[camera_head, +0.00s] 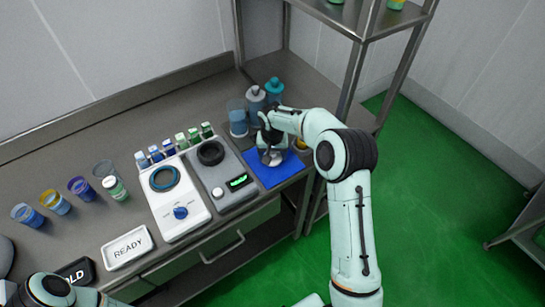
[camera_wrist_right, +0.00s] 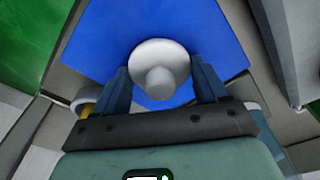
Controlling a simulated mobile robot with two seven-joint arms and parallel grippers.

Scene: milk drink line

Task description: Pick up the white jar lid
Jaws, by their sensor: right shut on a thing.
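The white jar lid (camera_wrist_right: 158,54) is a round disc with a knob, seen from above in the right wrist view. It is over the blue mat (camera_wrist_right: 105,28), which also shows at the counter's right end in the head view (camera_head: 262,177). My right gripper (camera_wrist_right: 163,75) has its two dark fingers on either side of the lid and is shut on it. In the head view my right gripper (camera_head: 271,154) is low over the mat and largely hides the lid. I cannot tell whether the lid still touches the mat. My left gripper is out of view.
A blue-filled cup (camera_head: 238,121) and capped bottles (camera_head: 256,98) stand close behind my right gripper. A scale (camera_head: 219,181) is left of the mat. A shelf post (camera_head: 352,78) rises behind the right arm. Cups and a READY sign (camera_head: 127,247) are farther left.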

